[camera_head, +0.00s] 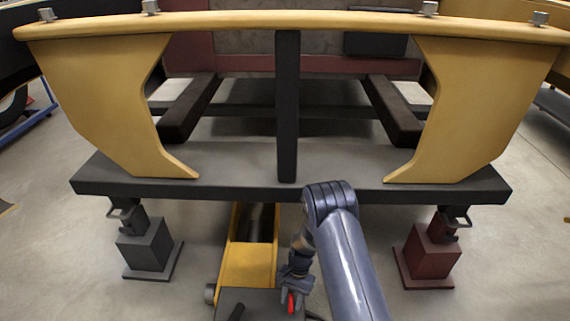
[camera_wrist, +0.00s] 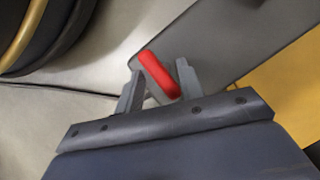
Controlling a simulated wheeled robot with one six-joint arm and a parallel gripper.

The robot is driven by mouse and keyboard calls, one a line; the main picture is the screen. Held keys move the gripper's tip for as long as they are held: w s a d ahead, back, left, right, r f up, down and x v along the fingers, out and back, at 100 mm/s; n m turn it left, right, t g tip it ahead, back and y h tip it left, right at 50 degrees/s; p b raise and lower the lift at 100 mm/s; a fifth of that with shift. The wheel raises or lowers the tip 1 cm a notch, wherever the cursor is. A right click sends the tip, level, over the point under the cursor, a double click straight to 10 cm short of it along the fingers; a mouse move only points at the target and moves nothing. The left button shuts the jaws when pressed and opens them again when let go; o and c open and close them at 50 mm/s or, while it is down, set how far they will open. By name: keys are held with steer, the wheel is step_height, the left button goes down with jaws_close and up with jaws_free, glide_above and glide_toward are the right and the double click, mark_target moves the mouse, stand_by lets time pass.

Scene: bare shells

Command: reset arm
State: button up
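My gripper (camera_head: 291,293) is low in the middle of the head view, at the end of my bent blue-grey arm. It points down beside the yellow jack-like trolley (camera_head: 248,263). In the wrist view, its two grey fingers (camera_wrist: 158,72) stand a little apart. A small red piece (camera_wrist: 160,75) with a pale grey side lies slantwise between them and appears held. The same red piece (camera_head: 291,303) shows at the fingertips in the head view. Its lower part is hidden by the gripper.
Above the trolley is a grey frame (camera_head: 244,187) with yellow curved uprights and a yellow top beam (camera_head: 290,21). A dark grey stand (camera_head: 146,247) supports its left, a dark red stand (camera_head: 431,251) its right. Bare floor (camera_head: 60,270) lies outside both stands.

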steer(key=m+p, duration=0.1)
steer(key=m, duration=0.2)
steer(key=shift+d+t+y, duration=0.1)
steer(key=shift+t+y, duration=0.3)
steer(key=shift+r, duration=0.1)
